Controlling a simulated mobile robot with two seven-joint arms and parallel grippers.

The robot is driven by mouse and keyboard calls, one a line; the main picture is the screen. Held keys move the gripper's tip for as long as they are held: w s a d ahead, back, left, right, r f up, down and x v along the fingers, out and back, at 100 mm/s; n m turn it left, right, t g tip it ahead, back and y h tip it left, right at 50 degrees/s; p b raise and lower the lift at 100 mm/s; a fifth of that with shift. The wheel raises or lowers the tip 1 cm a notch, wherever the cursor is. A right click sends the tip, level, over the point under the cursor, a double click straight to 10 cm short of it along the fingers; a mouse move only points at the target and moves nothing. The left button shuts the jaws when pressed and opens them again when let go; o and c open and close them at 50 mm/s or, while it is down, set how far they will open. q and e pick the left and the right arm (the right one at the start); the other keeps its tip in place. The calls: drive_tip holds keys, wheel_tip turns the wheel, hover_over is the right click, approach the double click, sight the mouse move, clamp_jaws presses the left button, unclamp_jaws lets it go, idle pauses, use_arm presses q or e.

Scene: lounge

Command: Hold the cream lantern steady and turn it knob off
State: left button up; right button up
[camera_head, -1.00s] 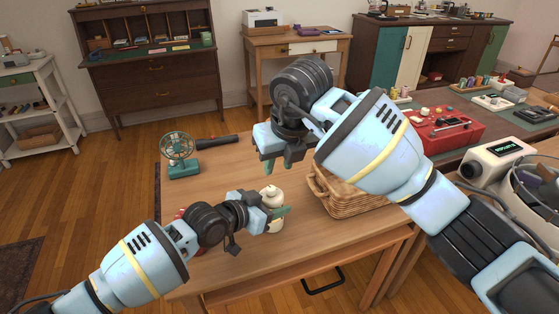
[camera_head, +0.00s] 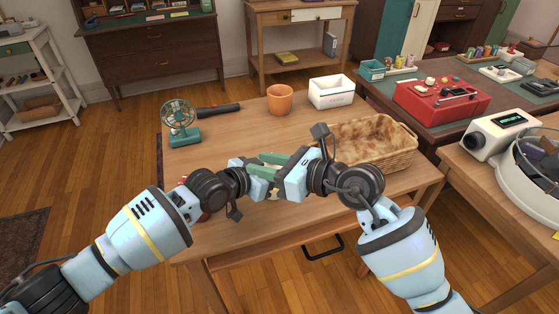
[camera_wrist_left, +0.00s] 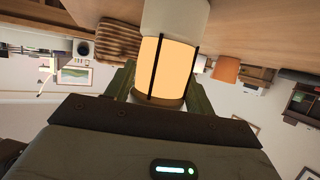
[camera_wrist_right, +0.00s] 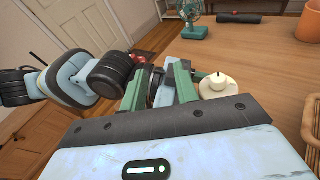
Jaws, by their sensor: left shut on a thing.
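The cream lantern (camera_head: 273,195) stands on the wooden table, largely hidden by my grippers in the head view. In the left wrist view the lantern (camera_wrist_left: 167,68) has a glowing warm panel with dark bars. My left gripper (camera_wrist_left: 160,80) is shut on it, with a finger on each side. My right gripper (camera_wrist_right: 160,77) is close to the lantern, with its fingers apart. In the right wrist view the lantern's round cream top with a small knob (camera_wrist_right: 218,82) lies just right of the fingers, not between them. Parts of my left gripper show behind them.
A wicker basket (camera_head: 398,160) is right of the grippers. A red item sits partly hidden behind my left gripper.

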sight(279, 168)
drive_tip(key=s+d+f+m+t+h, duration=0.25)
drive_tip(key=d+f+t, duration=0.3)
drive_tip(key=d, duration=0.55)
drive_tip(key=shift+m+t+y, duration=0.25)
drive_tip(key=x, duration=1.1)
drive_tip(key=shift+a+r, duration=0.15)
drive_tip(key=shift+a, duration=0.45)
clamp_jaws()
